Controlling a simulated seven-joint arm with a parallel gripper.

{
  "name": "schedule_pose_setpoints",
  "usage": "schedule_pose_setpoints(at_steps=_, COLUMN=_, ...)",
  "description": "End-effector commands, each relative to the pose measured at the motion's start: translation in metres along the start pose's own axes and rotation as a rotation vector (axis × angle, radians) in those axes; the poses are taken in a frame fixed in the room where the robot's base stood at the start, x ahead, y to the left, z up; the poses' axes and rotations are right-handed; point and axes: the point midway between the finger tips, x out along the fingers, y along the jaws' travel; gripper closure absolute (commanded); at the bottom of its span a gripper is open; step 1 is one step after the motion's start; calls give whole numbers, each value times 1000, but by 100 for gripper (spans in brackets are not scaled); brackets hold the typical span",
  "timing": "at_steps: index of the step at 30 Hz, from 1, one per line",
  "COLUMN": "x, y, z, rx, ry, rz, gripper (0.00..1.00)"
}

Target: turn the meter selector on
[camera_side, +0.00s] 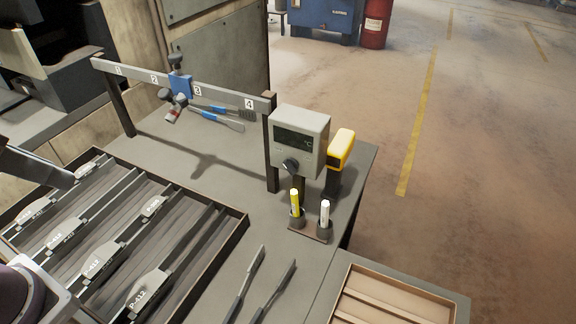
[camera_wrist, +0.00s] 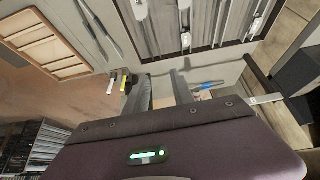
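The meter (camera_side: 300,135) is a grey box with a dark display, mounted on a post at the right end of the rack on the bench. Its selector (camera_side: 291,166) is a dark round knob low on the front face; its pointer direction is too small to read. The display shows faint marks I cannot read. My gripper (camera_wrist: 162,91) shows in the wrist view with its two dark fingers apart and nothing visible between them. In the side view only parts of my arm show at the left edge, well away from the meter. I cannot make out the meter in the wrist view.
A yellow marker and a white marker (camera_side: 324,214) stand in a holder below the meter. A yellow tool (camera_side: 341,149) is right of it. A numbered rail (camera_side: 140,75) holds a blue clamp. A divided tray (camera_side: 240,222) with labelled parts fills the left. Two tools lie in front.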

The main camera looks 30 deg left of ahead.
Motion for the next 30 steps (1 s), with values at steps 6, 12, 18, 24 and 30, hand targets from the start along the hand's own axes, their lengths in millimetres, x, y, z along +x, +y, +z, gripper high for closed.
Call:
schedule_pose_setpoints(at_steps=6, x=65, y=76, z=-100, rx=-266, ry=100, rz=213, gripper=70)
schedule_pose_setpoints(at_steps=12, x=179, y=141, z=-160, rx=-663, ry=273, rz=247, gripper=70)
schedule_pose_setpoints(at_steps=18, x=266, y=160, z=-145, rx=-795, ry=641, rz=202, gripper=70)
schedule_pose_setpoints(at_steps=24, x=274, y=175, z=-112, rx=-665, ry=957, rz=315, gripper=70)
schedule_pose_setpoints(at_steps=30, x=274, y=181, z=-114, rx=-617, ry=1031, rz=371, gripper=70)
